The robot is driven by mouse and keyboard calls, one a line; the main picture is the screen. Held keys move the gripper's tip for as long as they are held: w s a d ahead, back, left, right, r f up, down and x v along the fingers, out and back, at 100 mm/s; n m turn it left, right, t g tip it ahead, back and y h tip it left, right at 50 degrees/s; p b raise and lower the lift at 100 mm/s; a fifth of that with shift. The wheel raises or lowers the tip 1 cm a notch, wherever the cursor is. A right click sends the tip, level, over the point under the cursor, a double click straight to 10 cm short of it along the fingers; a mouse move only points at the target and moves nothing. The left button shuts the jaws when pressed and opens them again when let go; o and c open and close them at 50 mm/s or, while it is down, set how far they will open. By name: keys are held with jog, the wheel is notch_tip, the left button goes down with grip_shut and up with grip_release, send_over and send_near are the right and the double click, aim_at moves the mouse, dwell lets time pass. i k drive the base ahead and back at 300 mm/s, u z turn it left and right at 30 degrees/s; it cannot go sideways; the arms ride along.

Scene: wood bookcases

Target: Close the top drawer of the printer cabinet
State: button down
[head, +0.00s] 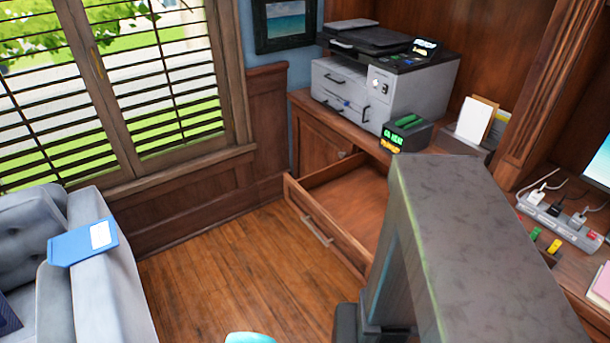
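The printer cabinet (322,138) is brown wood and stands against the back wall, with a printer on top. Its top drawer (345,196) is pulled well out and looks empty inside. The drawer front (297,205) faces left toward the window and carries a metal bar handle (318,231). My large grey arm link fills the lower right foreground and hides the right part of the drawer and some of the cabinet. My gripper is not visible in this view, so its opening and its place relative to the drawer cannot be seen.
A white printer (345,85) and a small dark box with green lettering (405,133) stand on the cabinet top. A grey sofa (105,270) holds a blue folder (75,244) at left. Wooden floor (215,270) lies clear between sofa and drawer. A power strip (560,222) lies at right.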

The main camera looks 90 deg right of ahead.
aim_at(344, 203)
jog(key=z, duration=0.7)
jog(key=k, duration=1)
jog(key=i, duration=0.95)
